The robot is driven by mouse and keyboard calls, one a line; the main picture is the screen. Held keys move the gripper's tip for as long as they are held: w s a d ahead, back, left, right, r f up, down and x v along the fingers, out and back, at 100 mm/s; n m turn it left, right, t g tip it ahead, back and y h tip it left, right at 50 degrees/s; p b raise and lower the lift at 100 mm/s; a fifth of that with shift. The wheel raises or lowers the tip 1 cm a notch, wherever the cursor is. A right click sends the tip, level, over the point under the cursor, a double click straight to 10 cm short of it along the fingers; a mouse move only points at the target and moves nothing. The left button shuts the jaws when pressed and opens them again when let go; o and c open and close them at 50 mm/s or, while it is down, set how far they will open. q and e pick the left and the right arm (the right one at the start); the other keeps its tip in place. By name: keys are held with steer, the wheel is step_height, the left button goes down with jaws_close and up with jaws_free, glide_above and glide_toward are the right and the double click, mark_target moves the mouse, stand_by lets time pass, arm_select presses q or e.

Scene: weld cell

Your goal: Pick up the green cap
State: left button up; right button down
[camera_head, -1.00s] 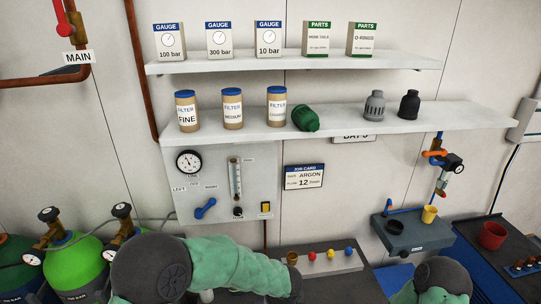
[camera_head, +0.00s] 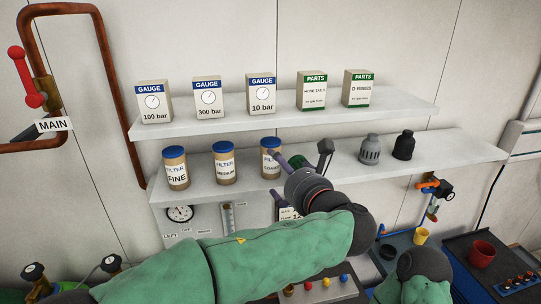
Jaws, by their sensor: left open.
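The green cap (camera_head: 297,160) lies on the lower shelf (camera_head: 340,184), right of the filter jar labelled COARSE (camera_head: 270,159). It is partly hidden behind my left gripper. My left gripper (camera_head: 303,152) is open, with one finger on the left side of the cap and the other on its right. I cannot tell whether either finger touches the cap. My left arm crosses the lower middle of the view. My right gripper is not in view; only part of my right arm shows at the bottom right.
Two more filter jars (camera_head: 176,168) (camera_head: 224,163) stand to the left on the lower shelf. A grey cap (camera_head: 370,150) and a black cap (camera_head: 404,146) stand to the right. Gauge and parts boxes stand on the upper shelf (camera_head: 300,116) above. The shelf's right end is clear.

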mark_target(270, 159)
arm_select(q)
steer(key=x, duration=0.3)
steer(key=shift+w+a+f, duration=0.1)
steer(key=shift+w+f, duration=0.05)
steer(key=shift+w, duration=0.05)
steer(key=shift+w+a+p, duration=0.3)
steer(key=shift+w+p, duration=0.25)
steer(key=p+x, duration=0.1)
steer(key=x, duration=0.2)
steer(key=shift+a, duration=0.1)
steer(key=shift+w, duration=0.35)
steer(key=shift+s, duration=0.2)
steer(key=shift+c, duration=0.8)
steer(key=c, duration=1.1)
